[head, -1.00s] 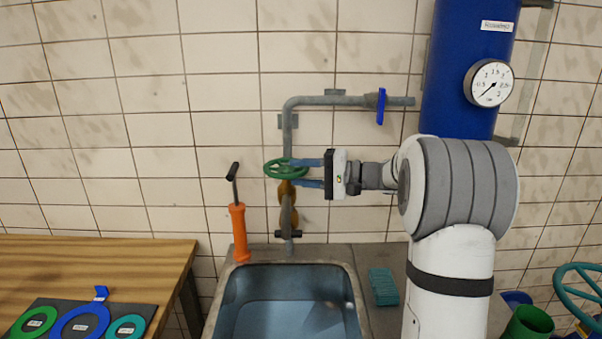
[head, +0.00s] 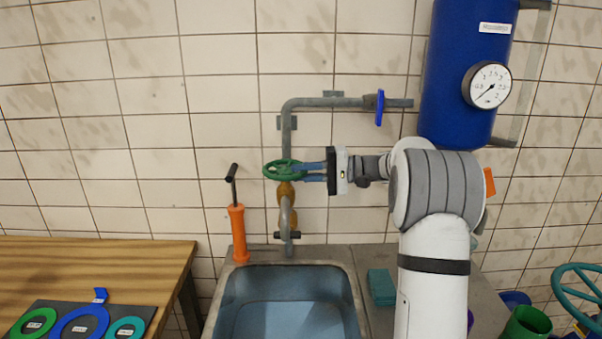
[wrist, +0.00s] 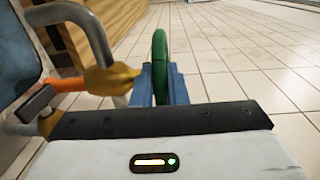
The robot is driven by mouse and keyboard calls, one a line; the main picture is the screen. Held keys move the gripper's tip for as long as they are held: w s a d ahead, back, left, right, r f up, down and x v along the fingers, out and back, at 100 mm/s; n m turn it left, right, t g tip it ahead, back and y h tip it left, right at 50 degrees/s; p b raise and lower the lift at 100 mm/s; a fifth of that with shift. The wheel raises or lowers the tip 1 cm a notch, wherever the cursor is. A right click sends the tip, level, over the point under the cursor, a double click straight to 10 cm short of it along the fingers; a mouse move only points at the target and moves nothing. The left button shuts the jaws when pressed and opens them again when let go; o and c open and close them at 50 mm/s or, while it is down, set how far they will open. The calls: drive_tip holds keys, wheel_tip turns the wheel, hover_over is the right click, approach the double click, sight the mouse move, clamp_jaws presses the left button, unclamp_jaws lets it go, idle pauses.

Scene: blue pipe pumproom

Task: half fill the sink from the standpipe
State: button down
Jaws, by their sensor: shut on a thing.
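The standpipe is a grey pipe (head: 287,145) on the tiled wall, with a brass valve body (head: 286,192) and a green handwheel (head: 271,170). Its spout (head: 286,215) hangs over the back of the sink (head: 233,292). My gripper (head: 307,172) is shut on the right side of the green handwheel. In the wrist view, the wheel's rim (wrist: 160,50) stands between the blue fingers (wrist: 160,88). I see no stream at the spout. I cannot tell whether the bluish basin holds water.
A blue-handled valve (head: 380,107) sits on the upper pipe, left of a blue tank (head: 455,70) with a gauge (head: 487,85). An orange hand pump (head: 238,232) stands left of the spout. A teal sponge (head: 381,287) lies right of the basin. A wooden bench (head: 100,265) is at left.

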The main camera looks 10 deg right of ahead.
drive_tip(key=shift+w+d+n+g+p, duration=0.1)
drive_tip(key=shift+w+n+g+p, duration=0.1)
drive_tip(key=shift+n+g, duration=0.25)
drive_tip(key=shift+w+d+n+g+p, duration=0.15)
drive_tip(key=shift+n+g, duration=0.1)
drive_tip(key=shift+g, duration=0.4)
drive_tip(key=shift+a, duration=0.1)
drive_tip(key=c, duration=1.5)
unclamp_jaws()
drive_tip(key=shift+o, duration=0.2)
